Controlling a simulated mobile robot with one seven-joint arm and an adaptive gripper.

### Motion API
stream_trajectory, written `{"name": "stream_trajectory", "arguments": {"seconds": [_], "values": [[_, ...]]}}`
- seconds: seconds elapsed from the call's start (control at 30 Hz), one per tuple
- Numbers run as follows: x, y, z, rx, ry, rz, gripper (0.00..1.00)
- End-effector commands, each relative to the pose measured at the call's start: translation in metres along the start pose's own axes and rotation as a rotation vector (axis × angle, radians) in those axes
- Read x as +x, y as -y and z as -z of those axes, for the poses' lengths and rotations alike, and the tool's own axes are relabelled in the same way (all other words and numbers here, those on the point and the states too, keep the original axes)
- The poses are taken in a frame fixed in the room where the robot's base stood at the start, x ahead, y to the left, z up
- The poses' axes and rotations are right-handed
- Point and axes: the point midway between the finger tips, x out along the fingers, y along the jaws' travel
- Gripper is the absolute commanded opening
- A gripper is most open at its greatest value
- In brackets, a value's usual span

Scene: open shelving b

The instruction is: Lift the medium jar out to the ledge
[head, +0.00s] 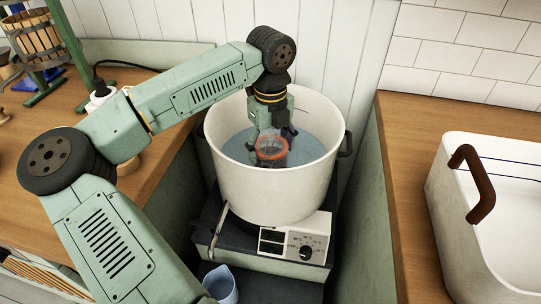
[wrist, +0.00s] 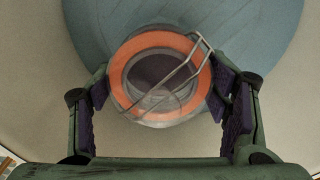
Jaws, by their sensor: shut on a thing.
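The jar (head: 271,153) is clear glass with an orange seal ring and a wire clip. It is inside the large white pot (head: 277,189), which holds bluish water. My gripper (head: 272,136) reaches down into the pot from above and is shut on the jar. In the wrist view the jar's orange ring (wrist: 197,75) shows from above between the purple finger pads of my gripper (wrist: 158,100). The jar's lower part is hard to see. I cannot tell whether its base touches the water. No other jar is visible in the pot.
The pot stands on a heater with a dial (head: 306,252), between two wooden counters. The right counter (head: 401,140) is bare near the pot and carries a white basin (head: 452,215) with a brown handle. A blue jug (head: 221,284) sits low in front. A press (head: 35,40) stands far left.

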Motion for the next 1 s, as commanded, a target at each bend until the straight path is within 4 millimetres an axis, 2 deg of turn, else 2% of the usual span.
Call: {"name": "stream_trajectory", "arguments": {"seconds": [0.2, 0.57, 1.0], "values": [[-0.021, 0.0, -0.001, 0.0, 0.004, 0.001, 0.09], [-0.045, 0.0, -0.001, 0.0, 0.003, 0.001, 0.09], [-0.083, 0.001, 0.0, 0.0, 0.002, 0.002, 0.09]]}}
